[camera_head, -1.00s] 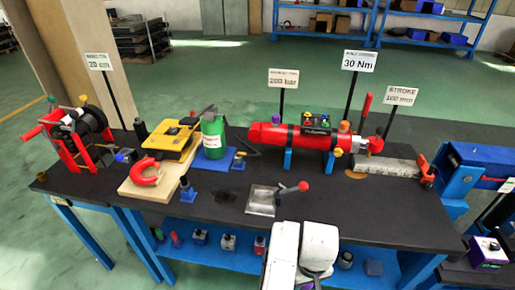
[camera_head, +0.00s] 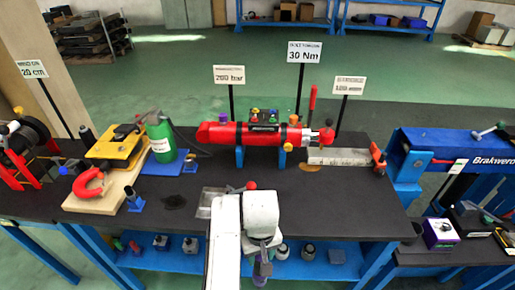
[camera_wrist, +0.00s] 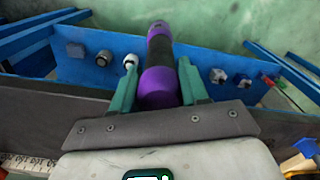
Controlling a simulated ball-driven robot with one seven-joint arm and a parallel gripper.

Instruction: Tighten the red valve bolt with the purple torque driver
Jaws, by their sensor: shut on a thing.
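The purple torque driver (camera_wrist: 160,87), with a black grip band, lies between the green fingers of my gripper (camera_wrist: 157,66) in the wrist view. My gripper is shut on it. In the head view, a bit of the driver (camera_head: 262,270) shows below my white wrist, in front of the table's near edge. The red cylinder (camera_head: 220,133) rests on blue supports at the back of the table. A small valve block (camera_head: 264,127) with coloured caps sits on top of it. The caps are too small to tell which is the red valve bolt.
A grey metal tray (camera_head: 206,203) with a red-knobbed lever lies behind my arm. A wooden board (camera_head: 108,194) with a red clamp, a green bottle (camera_head: 161,140) and several sign posts stand on the table. A blue lower shelf (camera_head: 183,258) holds small parts. The table's right front is clear.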

